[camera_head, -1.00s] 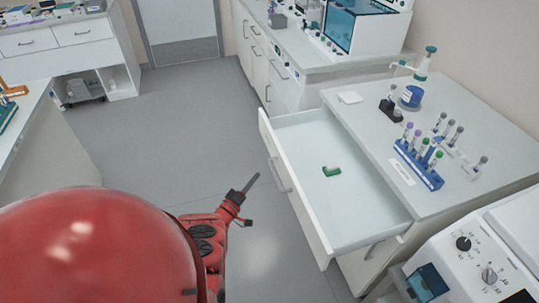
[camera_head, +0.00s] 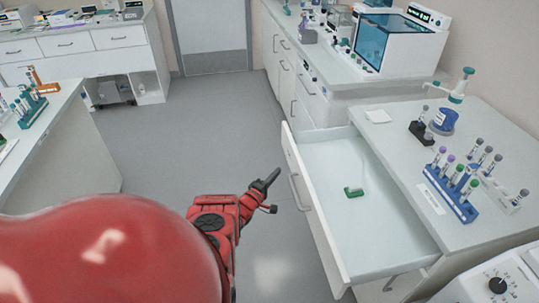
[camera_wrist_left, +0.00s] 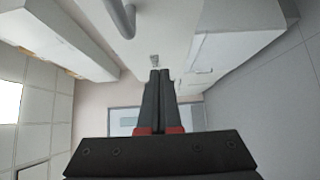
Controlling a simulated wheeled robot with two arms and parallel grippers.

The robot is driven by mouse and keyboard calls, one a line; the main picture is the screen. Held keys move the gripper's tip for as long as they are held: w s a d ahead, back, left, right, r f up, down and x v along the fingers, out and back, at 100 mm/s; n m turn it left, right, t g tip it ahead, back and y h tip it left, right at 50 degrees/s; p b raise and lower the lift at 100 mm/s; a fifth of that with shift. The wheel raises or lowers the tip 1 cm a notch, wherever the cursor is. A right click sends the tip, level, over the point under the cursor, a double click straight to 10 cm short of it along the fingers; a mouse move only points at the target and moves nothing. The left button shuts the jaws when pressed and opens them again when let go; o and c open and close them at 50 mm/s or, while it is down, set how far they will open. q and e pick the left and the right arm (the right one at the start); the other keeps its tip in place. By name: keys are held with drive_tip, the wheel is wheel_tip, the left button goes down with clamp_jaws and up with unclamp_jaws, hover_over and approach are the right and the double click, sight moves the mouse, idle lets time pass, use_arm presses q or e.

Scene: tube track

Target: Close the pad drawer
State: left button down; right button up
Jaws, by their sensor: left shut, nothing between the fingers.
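The pad drawer (camera_head: 372,205) is a white drawer pulled far out from the bench on the right in the head view. Its front panel (camera_head: 316,218) faces left and carries a grey bar handle (camera_head: 298,192). A small green and white item (camera_head: 354,192) lies inside on the drawer floor. My left gripper (camera_head: 268,180) is shut and empty, just left of the drawer front near the handle, with a gap seeming to lie between them. In the left wrist view its fingers (camera_wrist_left: 160,100) are together with nothing between them. My right gripper is not in view.
Another counter with a blue-windowed machine (camera_head: 395,40) stands beyond. Grey floor (camera_head: 200,130) is open left of the drawer.

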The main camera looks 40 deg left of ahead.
sight(293, 165)
use_arm(q)
drive_tip(key=shift+w+d+r+p, duration=0.1)
drive_tip(key=shift+w+d+p, duration=0.1)
drive_tip(key=shift+w+d, duration=0.3)
drive_tip(key=shift+w+d+f+p, duration=0.1)
drive_tip(key=shift+w+d+p, duration=0.15)
drive_tip(key=shift+w, duration=0.5)
drive_tip(key=shift+w+d+r+p, duration=0.1)
drive_tip(key=shift+w+d+p, duration=0.05)
drive_tip(key=shift+w+d, duration=0.4)
drive_tip(key=shift+w+a, duration=0.1)
